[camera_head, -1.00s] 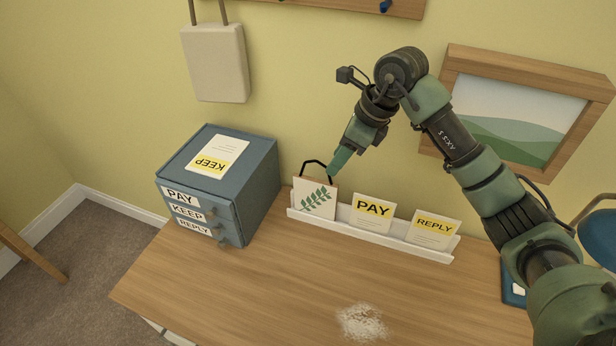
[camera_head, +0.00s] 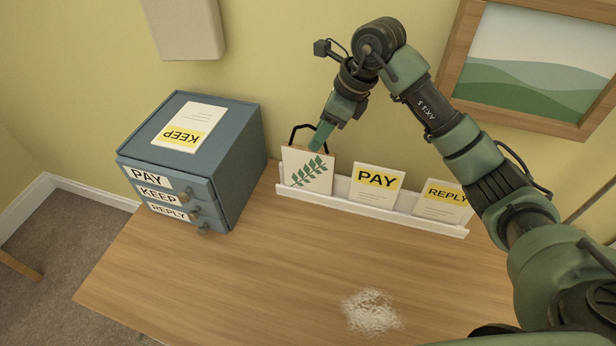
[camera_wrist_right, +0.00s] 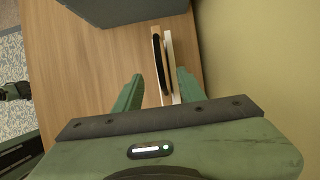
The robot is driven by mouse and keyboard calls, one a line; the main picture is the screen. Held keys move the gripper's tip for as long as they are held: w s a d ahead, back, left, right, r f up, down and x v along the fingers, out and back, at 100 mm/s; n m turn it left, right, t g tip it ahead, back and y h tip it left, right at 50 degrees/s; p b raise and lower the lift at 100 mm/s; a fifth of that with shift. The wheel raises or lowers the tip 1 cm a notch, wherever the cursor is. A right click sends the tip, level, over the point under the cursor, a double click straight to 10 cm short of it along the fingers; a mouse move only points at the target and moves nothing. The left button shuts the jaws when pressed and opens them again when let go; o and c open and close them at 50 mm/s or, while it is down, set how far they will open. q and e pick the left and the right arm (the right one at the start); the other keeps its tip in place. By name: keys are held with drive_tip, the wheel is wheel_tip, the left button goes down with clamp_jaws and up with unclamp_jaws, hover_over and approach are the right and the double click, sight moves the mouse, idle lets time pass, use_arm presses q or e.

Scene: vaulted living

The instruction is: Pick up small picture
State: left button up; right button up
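The small picture (camera_head: 307,171) shows a green leaf sprig on a white ground. It stands at the left end of a white ledge (camera_head: 400,213) on the desk, with a black loop (camera_head: 297,131) rising behind its top edge. In the right wrist view the picture shows nearly edge-on (camera_wrist_right: 168,62). My right gripper (camera_head: 317,147) is at the top of the picture. In the wrist view its two fingers (camera_wrist_right: 159,92) are apart, one on each side of the picture's line; contact cannot be told. My left gripper is not seen.
PAY (camera_head: 376,184) and REPLY (camera_head: 441,200) cards stand to the right on the ledge. A blue drawer box (camera_head: 235,150) with a KEEP card (camera_head: 188,127) on top stands to the left. The wall is close behind. White powder (camera_head: 370,312) lies on the otherwise clear desk front (camera_head: 220,280).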

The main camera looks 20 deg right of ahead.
sight(311, 152)
drive_tip(key=p+x, duration=0.1)
drive_tip(key=x, duration=0.2)
drive_tip(key=p+x, duration=0.1)
drive_tip(key=x, duration=0.2)
drive_tip(key=shift+d+f, duration=0.15)
drive_tip(key=shift+f, duration=0.15)
drive_tip(key=shift+w+f, duration=0.2)
drive_tip(key=shift+f, duration=0.3)
clamp_jaws()
drive_tip(key=shift+r, duration=0.1)
idle(0.6)
